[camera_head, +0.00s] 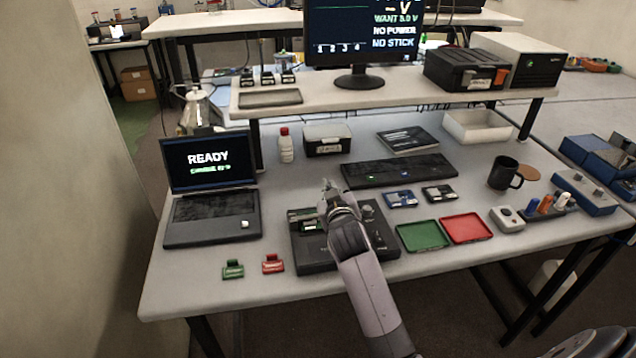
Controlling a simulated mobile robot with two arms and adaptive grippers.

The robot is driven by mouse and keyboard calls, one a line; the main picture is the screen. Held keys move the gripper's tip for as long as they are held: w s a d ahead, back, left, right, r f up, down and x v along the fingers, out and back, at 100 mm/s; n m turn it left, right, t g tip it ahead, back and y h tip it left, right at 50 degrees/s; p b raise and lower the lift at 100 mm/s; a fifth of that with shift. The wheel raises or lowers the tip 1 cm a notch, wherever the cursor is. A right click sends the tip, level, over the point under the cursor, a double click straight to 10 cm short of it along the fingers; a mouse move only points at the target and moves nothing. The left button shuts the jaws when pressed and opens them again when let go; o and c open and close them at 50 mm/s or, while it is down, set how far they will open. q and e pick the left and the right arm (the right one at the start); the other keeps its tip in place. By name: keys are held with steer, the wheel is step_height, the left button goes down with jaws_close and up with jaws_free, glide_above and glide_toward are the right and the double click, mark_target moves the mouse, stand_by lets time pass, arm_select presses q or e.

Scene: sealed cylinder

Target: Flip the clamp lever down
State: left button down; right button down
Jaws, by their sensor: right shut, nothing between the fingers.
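A black test fixture (318,258) sits flat near the front middle of the table. A green board (306,222) shows in the slot at its back left, and knobs (368,209) show at its right. My right gripper (328,187) is over the fixture, its arm coming in from the bottom. It is shut with nothing visible between its fingers. The gripper and wrist cover the middle of the fixture, and I cannot make out the clamp lever or its position. I cannot tell whether the gripper touches the fixture. My left gripper is not in view.
A laptop (213,215) reading READY stands left of the fixture. Green (233,270) and red (273,264) clips lie in front. A green tray (422,236) and a red tray (466,228) lie right. A monitor (362,35) stands on the shelf.

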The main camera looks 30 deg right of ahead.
steer(key=d+f+m, duration=0.1)
steer(key=d+f+m+y, duration=0.1)
steer(key=shift+s+d+f, duration=0.15)
steer(key=shift+s+f, duration=0.2)
steer(key=shift+f, duration=0.05)
steer(key=shift+s+d+f, duration=0.1)
steer(key=shift+d+f, duration=0.25)
steer(key=shift+f, duration=0.3)
